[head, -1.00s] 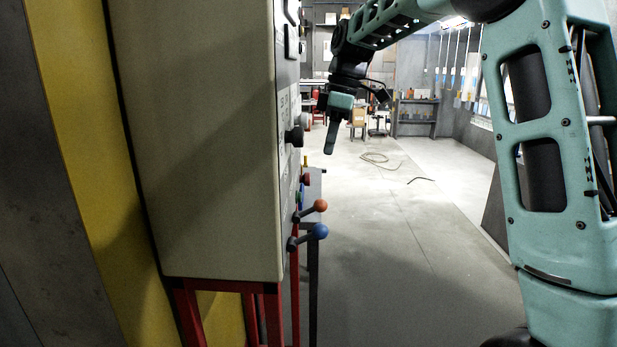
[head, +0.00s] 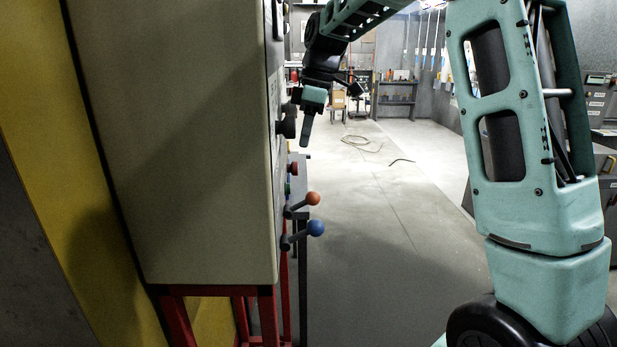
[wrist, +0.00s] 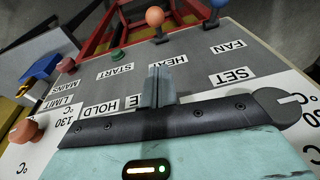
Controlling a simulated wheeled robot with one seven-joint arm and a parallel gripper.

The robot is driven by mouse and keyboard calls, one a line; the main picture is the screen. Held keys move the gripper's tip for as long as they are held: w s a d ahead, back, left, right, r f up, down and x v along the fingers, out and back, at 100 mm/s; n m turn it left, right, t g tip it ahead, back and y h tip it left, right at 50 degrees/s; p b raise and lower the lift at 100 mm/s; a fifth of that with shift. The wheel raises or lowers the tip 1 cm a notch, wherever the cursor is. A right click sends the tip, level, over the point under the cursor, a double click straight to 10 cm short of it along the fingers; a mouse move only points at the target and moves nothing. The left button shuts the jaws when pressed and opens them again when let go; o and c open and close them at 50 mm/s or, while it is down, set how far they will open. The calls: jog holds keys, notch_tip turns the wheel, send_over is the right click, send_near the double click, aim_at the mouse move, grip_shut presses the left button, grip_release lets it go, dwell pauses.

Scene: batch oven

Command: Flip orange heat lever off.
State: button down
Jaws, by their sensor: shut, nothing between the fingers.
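The orange-knobbed heat lever (head: 312,198) sticks out from the control panel's face in the head view, just above the blue-knobbed lever (head: 315,228). In the wrist view the orange knob (wrist: 155,16) is at the top, by the HEAT label (wrist: 167,62). The blue lever (wrist: 216,8) is to its right, by the FAN label. My gripper (head: 307,143) is shut and empty, pointing down beside the panel, above the orange lever and apart from it. In the wrist view its shut fingers (wrist: 158,86) point toward the HEAT label and cover part of the panel lettering.
The beige cabinet (head: 175,140) stands close on the left on a red frame (head: 268,315). A black knob (head: 288,122) and red and green buttons sit on its panel. A cable (head: 360,142) lies on the floor. Open floor is to the right of the levers.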

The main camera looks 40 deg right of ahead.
jog(key=p, duration=0.2)
send_over(302, 204)
jog(key=w, duration=0.1)
jog(key=x, duration=0.2)
jog(key=d+x, duration=0.1)
jog(key=x, duration=0.3)
jog(key=shift+d+f, duration=0.2)
jog(key=shift+f, duration=0.3)
jog(key=shift+s+d+f+p, duration=0.25)
jog(key=shift+d+f, duration=0.05)
jog(key=shift+f, duration=0.2)
jog(key=shift+s+d+f+p, duration=0.25)
jog(key=shift+f, duration=0.25)
jog(key=shift+s+d+f, duration=0.2)
jog(key=shift+d+f, duration=0.1)
jog(key=shift+f, duration=0.5)
